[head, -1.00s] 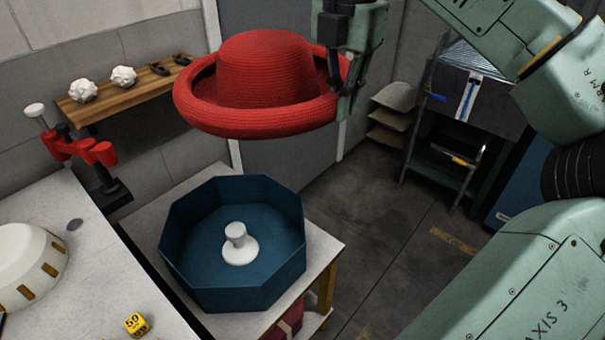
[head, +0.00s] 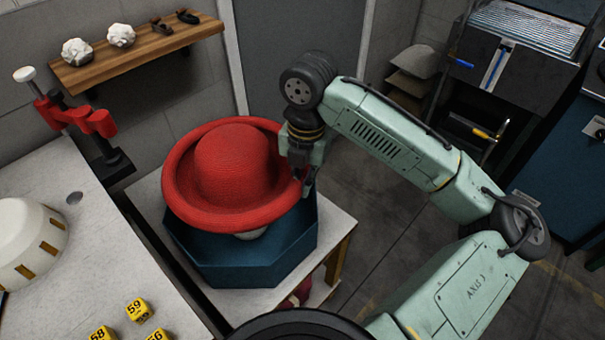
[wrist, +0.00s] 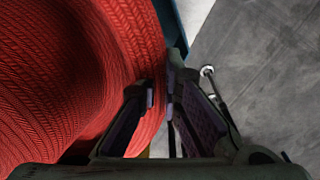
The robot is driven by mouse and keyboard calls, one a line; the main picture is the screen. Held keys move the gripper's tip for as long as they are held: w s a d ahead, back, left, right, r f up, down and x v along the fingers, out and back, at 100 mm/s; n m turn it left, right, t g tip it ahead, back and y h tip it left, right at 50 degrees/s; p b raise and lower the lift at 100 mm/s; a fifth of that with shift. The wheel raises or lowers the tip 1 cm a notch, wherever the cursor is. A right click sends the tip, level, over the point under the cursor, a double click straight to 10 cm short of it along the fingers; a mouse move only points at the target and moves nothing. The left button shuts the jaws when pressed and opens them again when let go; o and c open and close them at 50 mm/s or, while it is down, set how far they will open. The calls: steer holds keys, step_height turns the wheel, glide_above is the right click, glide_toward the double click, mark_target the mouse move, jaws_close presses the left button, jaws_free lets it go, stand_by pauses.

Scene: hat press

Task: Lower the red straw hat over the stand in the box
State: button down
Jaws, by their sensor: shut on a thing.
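The red straw hat (head: 238,165) is crown up and tilted, over the back part of the blue octagonal box (head: 235,268). Its brim hides the box's back rim; whether it touches the box I cannot tell. A small piece of the white stand (head: 252,234) shows below the front brim; the rest is hidden. My gripper (head: 304,184) is shut on the right edge of the brim. In the wrist view the hat's red weave (wrist: 75,75) fills the left side, with the brim between my gripper's fingers (wrist: 162,95). A strip of the box (wrist: 171,22) shows beyond.
The box stands on a pale table (head: 335,232). At left is a white bench (head: 85,255) with a white dome (head: 28,238) and several yellow numbered blocks (head: 137,308). A red clamp (head: 85,120) stands behind. A wooden shelf (head: 140,58) is on the wall. Floor to the right is open.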

steer(key=shift+a+f+b, duration=0.1)
steer(key=shift+f+b, duration=6.45)
steer(key=shift+f, duration=2.05)
steer(key=shift+f+b, duration=0.3)
steer(key=shift+f, duration=0.1)
steer(key=c, duration=1.7)
jaws_free()
steer(key=r, duration=1.2)
steer(key=shift+d+r, duration=0.15)
steer(key=shift+d, duration=0.05)
